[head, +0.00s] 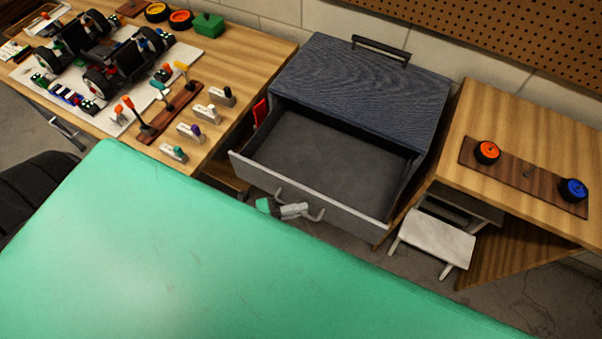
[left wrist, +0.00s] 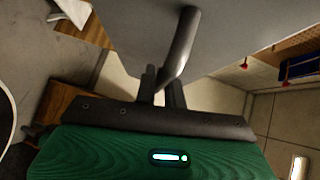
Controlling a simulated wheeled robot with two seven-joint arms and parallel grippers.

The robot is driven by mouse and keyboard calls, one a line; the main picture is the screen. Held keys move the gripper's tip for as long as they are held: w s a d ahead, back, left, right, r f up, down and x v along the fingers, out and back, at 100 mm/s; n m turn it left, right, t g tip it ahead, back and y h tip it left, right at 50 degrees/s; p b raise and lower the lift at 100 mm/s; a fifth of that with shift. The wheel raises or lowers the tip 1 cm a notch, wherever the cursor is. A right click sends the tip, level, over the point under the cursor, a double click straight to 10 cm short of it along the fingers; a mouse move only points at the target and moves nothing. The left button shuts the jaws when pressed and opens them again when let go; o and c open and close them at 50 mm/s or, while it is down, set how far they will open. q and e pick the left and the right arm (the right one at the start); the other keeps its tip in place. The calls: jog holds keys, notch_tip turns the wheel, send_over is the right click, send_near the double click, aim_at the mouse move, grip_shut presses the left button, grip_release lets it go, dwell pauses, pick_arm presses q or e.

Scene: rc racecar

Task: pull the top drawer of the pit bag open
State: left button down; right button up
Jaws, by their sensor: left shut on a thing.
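The pit bag (head: 365,85) is a dark blue-grey box with a black carry handle on its lid. Its top drawer (head: 240,168) stands pulled well out, and its dark grey inside looks empty. The drawer front has a grey bar handle (head: 318,215), which also shows in the left wrist view (left wrist: 183,40). My left gripper (head: 300,209) is at the drawer front, shut on this handle; its dark fingers (left wrist: 165,88) close around the bar in the left wrist view. Most of my left arm is hidden. My right gripper is not in view.
A wooden bench (head: 225,125) at left holds an RC car (head: 120,60), several small tools in a rack, wheels and a green box (head: 208,25). A wooden table (head: 530,135) at right holds a board with orange and blue wheels. A white stool (head: 437,238) stands below.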

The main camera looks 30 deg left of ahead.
pick_arm(q)
jog(key=shift+s, duration=0.1)
jog(key=c, duration=1.5)
grip_release()
jog(key=shift+a, duration=0.1)
jog(key=b+v, duration=0.3)
jog(key=v, duration=1)
jog(key=shift+s+a, duration=0.2)
jog(key=shift+s, duration=0.1)
